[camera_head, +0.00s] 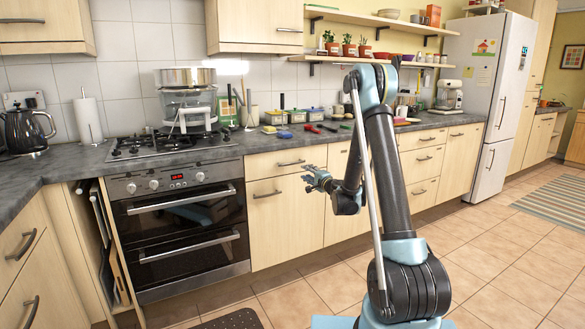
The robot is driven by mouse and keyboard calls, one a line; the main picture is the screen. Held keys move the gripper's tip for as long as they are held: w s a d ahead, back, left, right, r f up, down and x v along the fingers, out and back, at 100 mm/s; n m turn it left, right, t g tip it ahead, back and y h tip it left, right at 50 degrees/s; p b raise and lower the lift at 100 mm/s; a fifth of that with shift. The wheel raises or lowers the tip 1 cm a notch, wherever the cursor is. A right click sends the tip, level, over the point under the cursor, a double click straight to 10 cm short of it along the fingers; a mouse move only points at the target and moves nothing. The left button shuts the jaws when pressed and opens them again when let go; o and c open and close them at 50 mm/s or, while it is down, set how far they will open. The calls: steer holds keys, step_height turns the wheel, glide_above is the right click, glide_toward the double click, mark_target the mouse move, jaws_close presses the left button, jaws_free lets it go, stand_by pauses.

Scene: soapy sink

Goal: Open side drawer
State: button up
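A stack of shut drawers (424,159) with dark bar handles stands right of my arm, below the worktop. A wide shut drawer (290,163) lies left of my arm, above a cupboard door. At the far left, the side counter has shut fronts with dark handles, an upper one (22,262) and a lower one (50,290). Which one is the side drawer I cannot tell. My gripper (307,180) is in front of the cupboard door, pointing left. Its small fingers look apart, with nothing between them. It seems clear of every handle.
A double oven (190,215) with bar handles stands left of the gripper, under a gas hob (172,143). A narrow open slot with trays (105,240) is beside it. A white fridge (485,85) stands at right.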

mark_target(293, 164)
steer(key=x, duration=1.5)
steer(key=shift+a, duration=0.15)
steer(key=shift+c, duration=0.3)
